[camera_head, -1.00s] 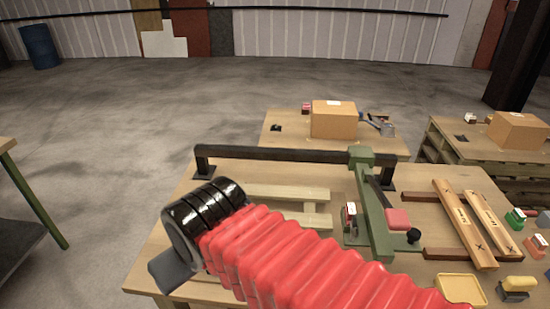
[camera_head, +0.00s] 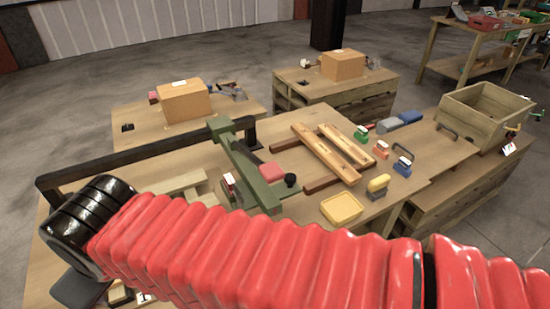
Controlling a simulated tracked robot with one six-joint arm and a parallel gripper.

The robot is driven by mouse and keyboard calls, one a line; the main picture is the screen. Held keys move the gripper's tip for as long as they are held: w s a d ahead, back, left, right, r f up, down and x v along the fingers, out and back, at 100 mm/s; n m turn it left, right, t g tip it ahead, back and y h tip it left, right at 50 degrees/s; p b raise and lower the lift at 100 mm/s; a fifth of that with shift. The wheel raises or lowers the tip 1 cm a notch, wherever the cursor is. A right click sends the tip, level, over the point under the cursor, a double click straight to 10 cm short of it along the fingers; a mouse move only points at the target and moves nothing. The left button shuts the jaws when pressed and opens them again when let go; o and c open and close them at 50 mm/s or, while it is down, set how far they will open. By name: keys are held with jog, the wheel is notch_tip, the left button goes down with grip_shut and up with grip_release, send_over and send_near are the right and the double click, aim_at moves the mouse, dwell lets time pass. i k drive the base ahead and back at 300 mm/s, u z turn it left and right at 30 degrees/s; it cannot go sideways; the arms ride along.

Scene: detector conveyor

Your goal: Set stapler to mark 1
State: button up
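A green long-armed tool, which looks like the stapler (camera_head: 241,165), sits at the right end of a black rail (camera_head: 120,162) on the wooden workbench. It has a red pad (camera_head: 272,171) and a black knob near its front end. A white card (camera_head: 228,180) stands beside its left side; I cannot read it. Another card, apparently reading 1 (camera_head: 143,296), shows at the bottom left, partly behind my red-sleeved arm. My gripper (camera_head: 80,290) shows only as a dark grey piece below the black wrist, at the far left, away from the stapler. Its fingers cannot be made out.
Two marked planks (camera_head: 330,150) lie across bars right of the stapler. A yellow tray (camera_head: 341,208), a yellow-topped tool (camera_head: 378,186) and several stamps (camera_head: 381,149) stand farther right. A wooden crate (camera_head: 485,112) is on the right bench. Cardboard boxes (camera_head: 184,101) stand on benches behind.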

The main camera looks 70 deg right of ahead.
aim_at(256, 191)
jog(key=z, duration=1.5)
jog(key=k, duration=1.1)
jog(key=z, duration=0.45)
jog(key=i, duration=0.95)
jog(key=u, duration=0.05)
